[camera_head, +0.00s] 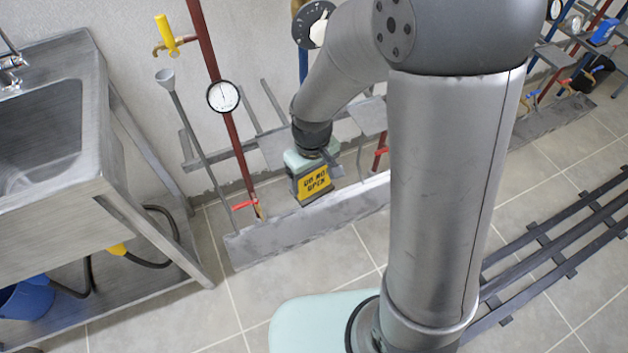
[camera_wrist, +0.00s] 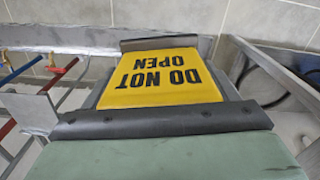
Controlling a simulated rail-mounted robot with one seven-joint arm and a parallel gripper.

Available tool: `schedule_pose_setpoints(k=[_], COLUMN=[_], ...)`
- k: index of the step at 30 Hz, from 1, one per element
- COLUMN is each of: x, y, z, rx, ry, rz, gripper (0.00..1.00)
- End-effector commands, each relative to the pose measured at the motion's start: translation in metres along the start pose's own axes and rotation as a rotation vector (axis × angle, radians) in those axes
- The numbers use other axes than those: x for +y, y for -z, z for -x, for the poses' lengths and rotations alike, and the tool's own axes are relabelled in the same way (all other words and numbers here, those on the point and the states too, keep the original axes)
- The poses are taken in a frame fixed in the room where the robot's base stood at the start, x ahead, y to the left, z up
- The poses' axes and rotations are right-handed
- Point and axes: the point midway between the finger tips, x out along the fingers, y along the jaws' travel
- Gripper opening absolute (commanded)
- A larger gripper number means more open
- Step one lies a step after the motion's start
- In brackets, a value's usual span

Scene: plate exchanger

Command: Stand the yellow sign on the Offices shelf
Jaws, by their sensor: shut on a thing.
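The yellow sign (camera_head: 316,188) reads "DO NOT OPEN" in black letters and is held above the floor beside the wall pipes. My gripper (camera_head: 313,176) is shut on it, with a dark finger at each side. In the wrist view the sign (camera_wrist: 150,78) appears upside down between the two dark fingers of my gripper (camera_wrist: 158,80). No Offices label is readable in either view, so I cannot tell which surface is that shelf.
A steel sink (camera_head: 45,130) stands at the left. Red pipes with a gauge (camera_head: 223,96) and a grey funnel pipe (camera_head: 190,125) rise beside my gripper. A low grey slab (camera_head: 270,236) lies below. Dark floor rails (camera_head: 560,245) run at the right.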

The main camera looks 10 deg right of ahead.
Motion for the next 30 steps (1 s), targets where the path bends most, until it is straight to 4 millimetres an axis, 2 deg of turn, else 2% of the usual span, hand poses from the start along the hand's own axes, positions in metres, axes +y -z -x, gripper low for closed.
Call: schedule_pose_setpoints(k=[30], x=[0.022], y=[0.12], z=[-0.002], rx=[0.001], ry=[0.0], rz=[-0.002], gripper=[0.53])
